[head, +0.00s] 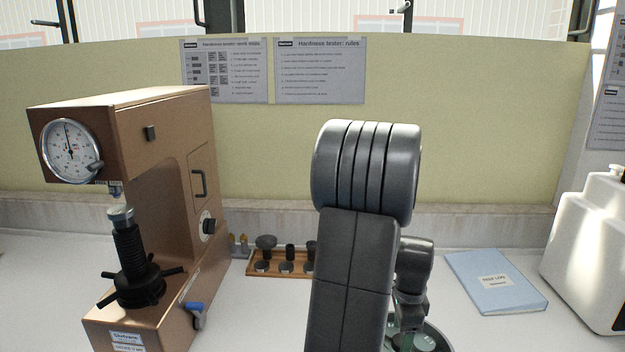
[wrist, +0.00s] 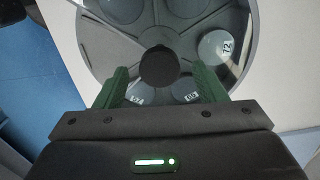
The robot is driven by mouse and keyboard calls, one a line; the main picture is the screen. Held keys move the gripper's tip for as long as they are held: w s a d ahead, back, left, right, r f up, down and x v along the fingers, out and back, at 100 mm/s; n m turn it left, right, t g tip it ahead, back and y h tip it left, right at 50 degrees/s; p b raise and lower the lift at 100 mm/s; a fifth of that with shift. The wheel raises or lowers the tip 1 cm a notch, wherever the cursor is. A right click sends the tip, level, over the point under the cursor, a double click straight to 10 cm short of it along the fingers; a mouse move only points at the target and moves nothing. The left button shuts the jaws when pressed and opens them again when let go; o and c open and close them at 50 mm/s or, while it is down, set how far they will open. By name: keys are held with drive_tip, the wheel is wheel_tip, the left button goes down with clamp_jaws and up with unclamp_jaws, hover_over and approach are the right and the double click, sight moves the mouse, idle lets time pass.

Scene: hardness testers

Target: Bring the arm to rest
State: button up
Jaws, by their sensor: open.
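My gripper (wrist: 160,88) shows in the wrist view with its two green fingers apart and nothing between them that I can see held. Whether the fingers touch the tray cannot be told. In the head view my arm stands in the middle and hides most of the gripper and of the round tray (head: 436,338).
A brown hardness tester (head: 165,125) with a dial stands at the left. A wooden rack (head: 262,270) of dark parts sits behind my arm. A blue folder (head: 495,281) lies at the right, beside a white machine (head: 590,250). The bench between tester and arm is clear in front.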

wheel_tip(320, 180, up, 12)
wheel_tip(320, 180, down, 14)
drive_tip(key=shift+s+r, duration=0.1)
drive_tip(key=shift+r+n, duration=0.15)
drive_tip(key=shift+n, duration=0.25)
drive_tip(key=n, duration=0.3)
drive_tip(key=shift+n, duration=0.4)
drive_tip(key=n, duration=0.6)
drive_tip(key=shift+s+r+n, duration=0.1)
drive_tip(key=shift+n, duration=0.2)
